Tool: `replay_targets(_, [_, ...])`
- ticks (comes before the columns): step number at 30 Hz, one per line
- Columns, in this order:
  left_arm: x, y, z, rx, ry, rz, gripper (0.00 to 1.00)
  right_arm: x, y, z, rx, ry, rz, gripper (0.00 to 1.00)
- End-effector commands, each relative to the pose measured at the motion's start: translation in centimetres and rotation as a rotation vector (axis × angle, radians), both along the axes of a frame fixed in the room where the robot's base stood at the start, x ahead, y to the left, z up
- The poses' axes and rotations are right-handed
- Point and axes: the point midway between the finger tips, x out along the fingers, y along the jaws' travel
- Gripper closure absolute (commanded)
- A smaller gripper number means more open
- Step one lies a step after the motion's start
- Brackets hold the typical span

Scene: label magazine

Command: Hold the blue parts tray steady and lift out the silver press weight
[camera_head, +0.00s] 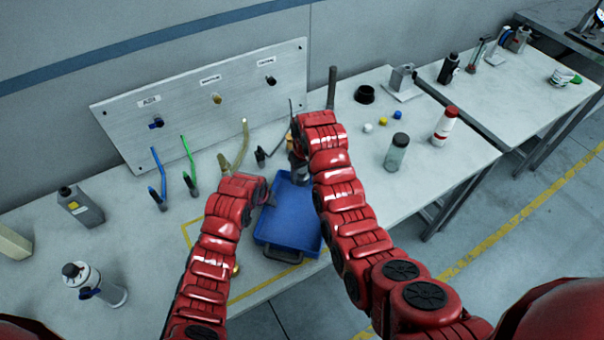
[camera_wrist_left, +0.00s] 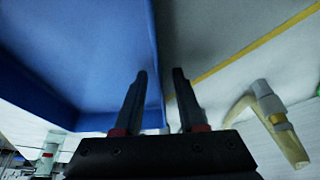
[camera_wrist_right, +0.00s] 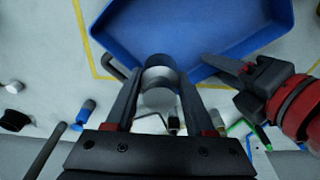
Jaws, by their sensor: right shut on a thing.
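The blue parts tray (camera_head: 287,222) sits on the table with a dark handle at its near side. It also shows in the right wrist view (camera_wrist_right: 225,25). My right gripper (camera_head: 299,163) is at the tray's far edge. In the right wrist view it is shut on the silver press weight (camera_wrist_right: 159,76), a round metal piece that overlaps the tray's edge; I cannot tell its height above the table. My left gripper (camera_head: 268,196) is at the tray's left wall. In the left wrist view its fingers (camera_wrist_left: 160,78) stand apart with the wall's edge between them; contact is unclear.
A panel with labelled hooks (camera_head: 215,98) stands behind the table. A grey-green jar (camera_head: 397,152), a red-white bottle (camera_head: 444,127) and small balls (camera_head: 383,120) stand to the right. Yellow tape lines surround the tray.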

Motion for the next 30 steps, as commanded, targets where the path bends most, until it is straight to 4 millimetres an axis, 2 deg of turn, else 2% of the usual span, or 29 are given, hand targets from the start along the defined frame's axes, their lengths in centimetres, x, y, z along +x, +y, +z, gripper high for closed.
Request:
replay_targets(5, [-0.7, 0.3, 1.8, -0.001, -0.001, 0.001, 0.6, 0.0, 0.0, 0.1, 0.001, -0.002, 0.0, 1.0])
replay_targets(18, [-3.4, 1.2, 8.9, -0.001, -0.003, 0.0, 0.6, 0.0, 0.0, 0.1, 0.0, -0.001, 0.0, 1.0])
replay_targets(24, [-4.1, 1.4, 10.5, 0.001, 0.0, 0.001, 0.6, 0.0, 0.0, 0.1, 0.001, -0.002, 0.0, 1.0])
replay_targets(30, [-4.3, 1.5, 10.7, 0.001, 0.003, 0.001, 0.6, 0.0, 0.0, 0.1, 0.0, -0.001, 0.0, 1.0])
